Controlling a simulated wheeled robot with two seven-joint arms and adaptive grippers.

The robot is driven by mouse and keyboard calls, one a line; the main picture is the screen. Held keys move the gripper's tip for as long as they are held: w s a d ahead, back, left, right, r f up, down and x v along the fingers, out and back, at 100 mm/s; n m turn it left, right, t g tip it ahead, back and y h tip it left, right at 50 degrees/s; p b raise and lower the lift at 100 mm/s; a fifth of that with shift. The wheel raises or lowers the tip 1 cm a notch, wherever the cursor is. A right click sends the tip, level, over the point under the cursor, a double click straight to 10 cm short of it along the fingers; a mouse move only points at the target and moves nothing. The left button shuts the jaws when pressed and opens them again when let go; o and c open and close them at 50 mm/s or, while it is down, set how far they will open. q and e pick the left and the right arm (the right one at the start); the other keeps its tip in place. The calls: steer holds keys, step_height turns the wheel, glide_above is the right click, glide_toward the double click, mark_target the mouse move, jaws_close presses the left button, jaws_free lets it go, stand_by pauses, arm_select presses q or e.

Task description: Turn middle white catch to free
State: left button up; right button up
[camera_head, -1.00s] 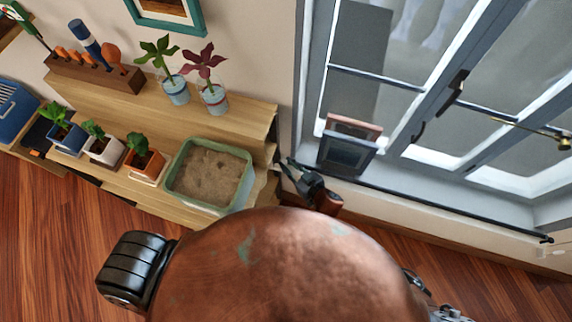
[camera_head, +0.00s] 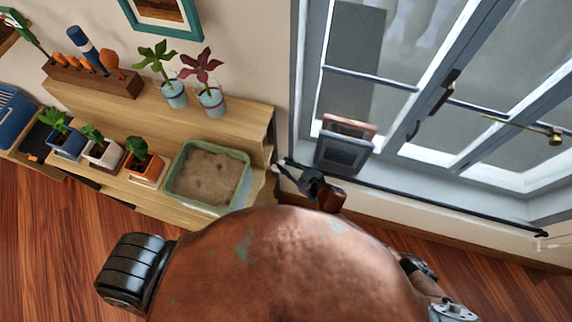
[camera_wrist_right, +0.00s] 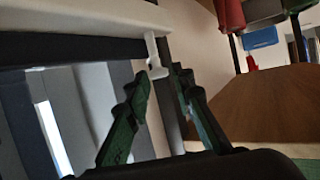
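A white T-shaped catch (camera_wrist_right: 151,49) hangs from the edge of a white bar in the right wrist view. My right gripper (camera_wrist_right: 169,76) is partly open, its two green fingers apart with a narrow gap between the tips. The left fingertip overlaps the catch's lower end in the picture; I cannot tell whether they touch. In the head view my right gripper (camera_head: 288,168) is small and dark, near the wall below the window's left corner. The catch cannot be made out there. My left gripper is not in view.
The grey-framed window (camera_head: 440,110) fills the right, with a dark rail (camera_head: 440,208) along its bottom. A wooden shelf (camera_head: 240,122) at the left holds a green sand planter (camera_head: 246,176), potted plants and a tool block (camera_head: 90,77). A picture frame (camera_head: 343,152) stands at the window.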

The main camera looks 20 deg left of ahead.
stand_by(0.3)
